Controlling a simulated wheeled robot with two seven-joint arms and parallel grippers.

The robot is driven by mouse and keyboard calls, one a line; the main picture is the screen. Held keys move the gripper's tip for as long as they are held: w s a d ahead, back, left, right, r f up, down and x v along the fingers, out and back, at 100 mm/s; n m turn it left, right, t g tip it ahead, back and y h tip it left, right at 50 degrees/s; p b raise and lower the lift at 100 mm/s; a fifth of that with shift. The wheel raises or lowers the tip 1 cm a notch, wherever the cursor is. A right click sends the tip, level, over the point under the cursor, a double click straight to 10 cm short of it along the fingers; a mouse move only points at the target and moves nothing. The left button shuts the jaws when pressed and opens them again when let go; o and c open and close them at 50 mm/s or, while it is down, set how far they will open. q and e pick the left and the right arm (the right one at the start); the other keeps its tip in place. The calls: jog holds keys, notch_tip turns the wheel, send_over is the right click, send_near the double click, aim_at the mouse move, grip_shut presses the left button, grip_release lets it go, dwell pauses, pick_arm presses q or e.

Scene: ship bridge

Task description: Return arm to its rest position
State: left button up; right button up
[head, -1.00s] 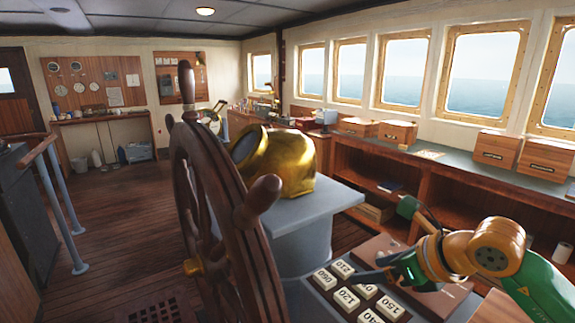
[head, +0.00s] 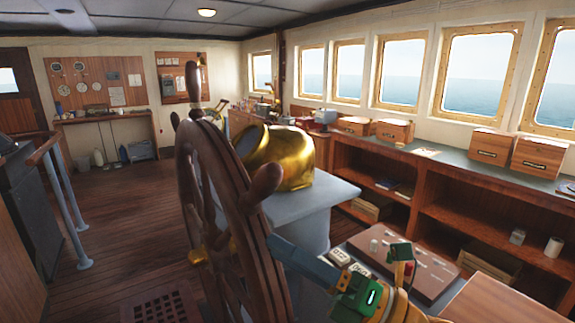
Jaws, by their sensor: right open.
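My right gripper (head: 345,275) is at the bottom of the head view, right of the ship's wheel (head: 228,195). I cannot tell whether that finger touches the wheel. Nothing shows between the fingers. The rest of my right arm is mostly cut off by the bottom edge. White numbered blocks (head: 341,257) lie just beyond the gripper, partly hidden by it. My left gripper is out of view.
A brown board (head: 420,272) lies beside the blocks. A brass binnacle (head: 285,160) on a grey pedestal (head: 320,195) stands behind the wheel. Wooden shelves (head: 470,205) with drawer boxes (head: 490,146) line the window wall. The wooden floor (head: 125,205) at left is open.

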jog(key=w+d+f+m+t+h, duration=0.25)
jog(key=d+m+t+h, duration=0.3)
jog(key=m, duration=0.55)
jog(key=w+d+f+m+t+h, duration=0.1)
jog(key=w+d+m+t+h, duration=0.2)
jog(key=d+m+t+h, duration=0.55)
jog(key=s+d+f+m+g+h, duration=0.1)
jog(key=d+f+m+g+h, duration=0.2)
jog(key=f+m, duration=0.4)
jog(key=s+d+f+m+g+h, duration=0.1)
jog(key=f+m+g+h, duration=0.4)
jog(key=f, duration=0.4)
jog(key=s+a+f+m+g+y, duration=0.1)
jog(key=s+f+m+g+y, duration=0.3)
jog(key=s+f+g, duration=1.25)
jog(key=s+f+t+h+b, duration=0.1)
jog(key=s+f+t+b, duration=0.2)
jog(key=f, duration=0.9)
jog(key=s+f+t+b, duration=0.15)
jog(key=s+f, duration=0.35)
jog(key=f, duration=0.7)
jog(key=s+d+f+g+b, duration=0.1)
jog(key=s+f+g+b, duration=0.1)
jog(key=s+f, duration=0.9)
jog(key=shift+d+f+h+b, duration=0.3)
jog(key=shift+d+f+b, duration=0.1)
jog(key=shift+f+b, duration=0.35)
